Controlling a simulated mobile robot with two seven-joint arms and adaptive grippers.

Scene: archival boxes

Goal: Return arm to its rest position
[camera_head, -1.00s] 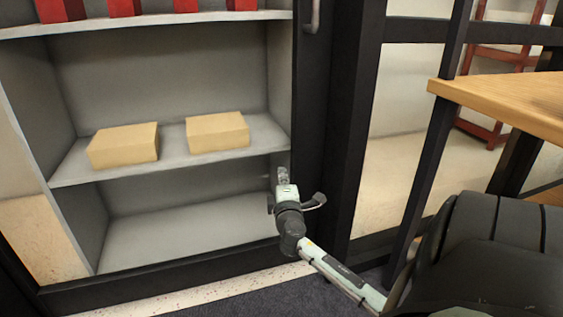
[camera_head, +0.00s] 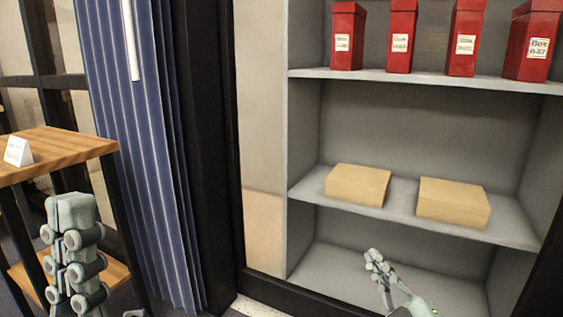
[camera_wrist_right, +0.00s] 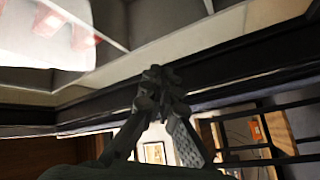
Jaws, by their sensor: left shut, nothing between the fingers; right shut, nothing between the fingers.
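My left gripper (camera_head: 72,212) is at the lower left in the head view, pointing up with its fingers together and nothing held. It appears in front of the wooden table's side. My right gripper (camera_head: 373,256) shows small at the lower middle, in front of the cabinet's lower compartment. Its fingers are together and empty. In the right wrist view the right gripper's fingertips (camera_wrist_right: 160,76) meet in the middle, with nothing between them. Most of both arms lies outside the head view.
A grey shelf cabinet (camera_head: 300,215) holds two tan boxes (camera_head: 358,184) (camera_head: 452,201) on its middle shelf and several red boxes (camera_head: 401,36) above. A wooden table (camera_head: 70,148) with a white card (camera_head: 18,151) stands at left. A blue curtain (camera_head: 140,150) hangs between them.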

